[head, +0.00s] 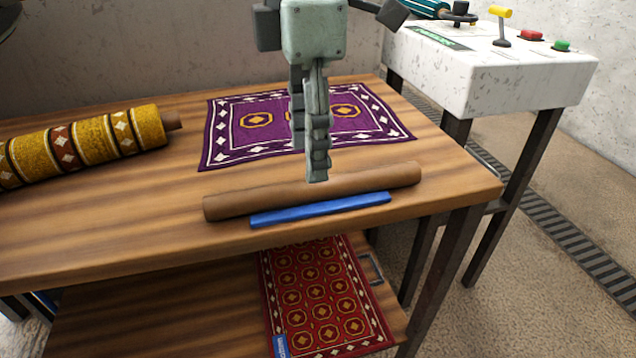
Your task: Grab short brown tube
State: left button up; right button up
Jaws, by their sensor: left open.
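A plain brown tube (375,184) lies across the front part of the wooden table, slightly tilted in the picture. My left gripper (308,165) points down over the table, open and empty. Its nearer fingertip meets the tube's upper edge in the picture, near the tube's middle; I cannot tell whether it touches. The other finger is partly hidden behind the nearer one. My right gripper is not in view.
A blue bar (320,209) lies just in front of the tube. A purple rug (240,125) lies flat behind it. A yellow patterned roll (90,145) is at left. A red rug (325,300) lies on the lower shelf. A white control box (510,75) stands at right.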

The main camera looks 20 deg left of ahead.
aim_at(318, 189)
pick_arm(q)
jog(key=f, duration=0.3)
jog(key=shift+w+d+f, duration=0.35)
jog(key=shift+d+f, duration=0.05)
jog(key=shift+f, duration=0.55)
grip_shut()
jog(key=shift+r, duration=0.1)
